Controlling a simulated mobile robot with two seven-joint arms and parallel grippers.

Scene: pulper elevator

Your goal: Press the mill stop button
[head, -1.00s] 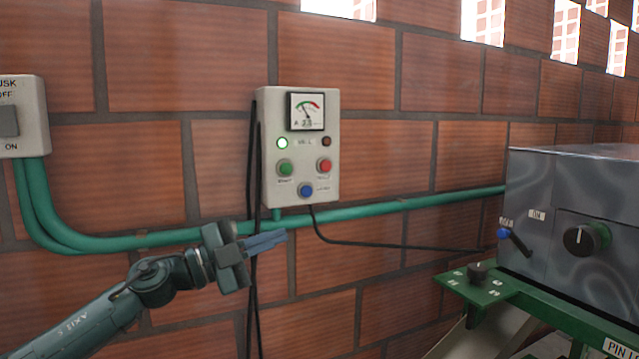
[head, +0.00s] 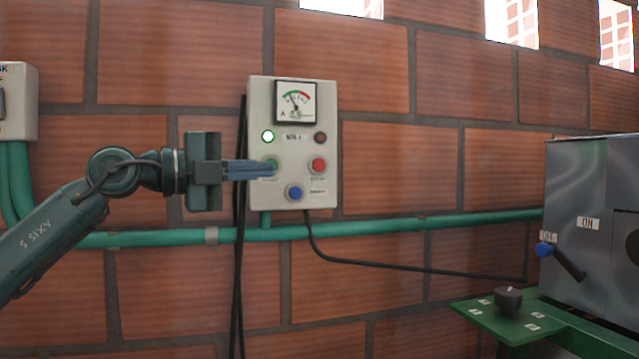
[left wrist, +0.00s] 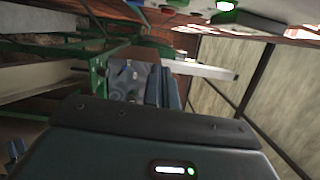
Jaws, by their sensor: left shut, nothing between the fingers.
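The mill control box (head: 292,178) is a pale box on the brick wall in the head view. It carries a round red button (head: 318,165) at right, a green button (head: 271,164) at left, a blue button (head: 294,193) below and a lit green lamp (head: 268,137). A dark reddish lamp (head: 320,138) is unlit. My left gripper (head: 271,171) is shut and empty. Its fingertips overlap the green button's lower part in the head view, left of the red button; contact cannot be told. The left wrist view shows the blue-grey fingers (left wrist: 163,88). My right gripper is not in view.
A meter (head: 296,102) tops the box. Black cables hang beside it and a green pipe (head: 400,224) runs below along the wall. A grey machine (head: 590,190) and a green bracket with a dark knob (head: 508,300) stand at right. Another switch box (head: 18,100) is at far left.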

